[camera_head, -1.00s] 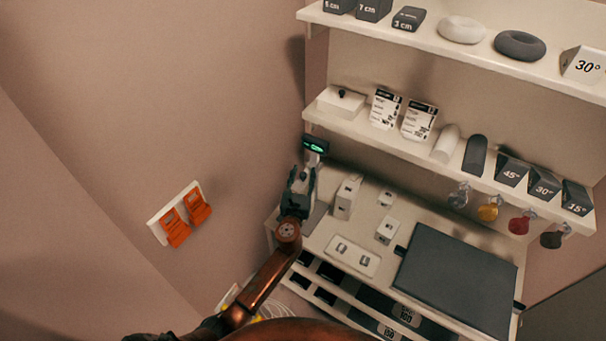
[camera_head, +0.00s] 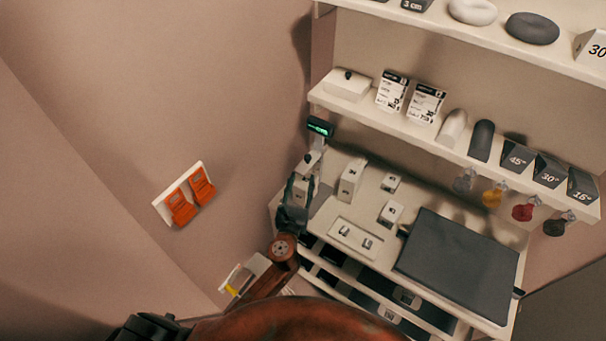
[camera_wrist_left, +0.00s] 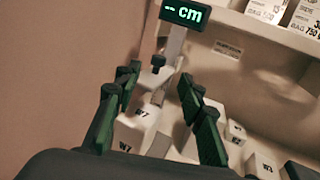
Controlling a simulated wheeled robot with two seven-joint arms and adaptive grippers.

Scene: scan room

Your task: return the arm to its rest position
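My left arm comes in at the bottom of the head view, a copper-coloured link in front of the lower shelves. Its left gripper (camera_head: 298,192) is over the left end of the white bench (camera_head: 328,200), in front of the device with the green display (camera_head: 320,126). In the left wrist view the two dark green fingers of this gripper (camera_wrist_left: 158,88) stand apart. My right gripper is not in view.
White blocks (camera_head: 350,180) and a dark grey pad (camera_head: 458,262) lie on the bench. A shelf (camera_head: 400,127) above holds cards, cylinders and angle wedges, with coloured tags hanging below. Orange wall clips (camera_head: 182,208) are at left. The wall area between is free.

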